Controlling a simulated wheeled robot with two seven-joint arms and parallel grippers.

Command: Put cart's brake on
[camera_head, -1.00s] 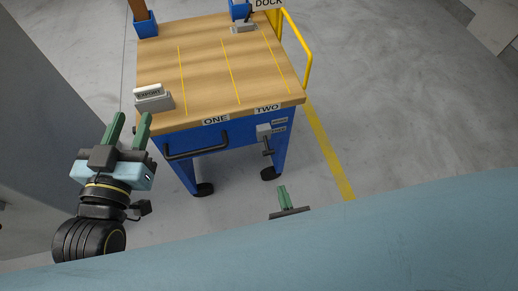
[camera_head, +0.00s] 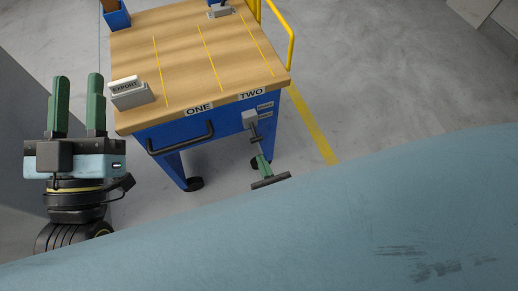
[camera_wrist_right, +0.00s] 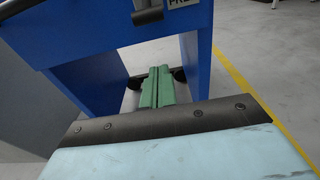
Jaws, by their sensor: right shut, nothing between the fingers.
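The blue cart (camera_head: 178,133) with a wooden top stands ahead of me. A grey bracket with a dark lever (camera_head: 255,131) sits on its front face at the right, beside small labels. In the right wrist view a dark lever end (camera_wrist_right: 147,12) shows at the top. My right gripper (camera_head: 262,160) is just below the lever in the head view, and its green fingers (camera_wrist_right: 157,88) are shut with nothing between them. I cannot tell whether they touch the lever. My left gripper (camera_head: 77,100) is open and empty, left of the cart.
A black handle (camera_head: 181,139) is on the front. A yellow rail (camera_head: 289,45) runs along the right side. My own blue arm covers the lower view.

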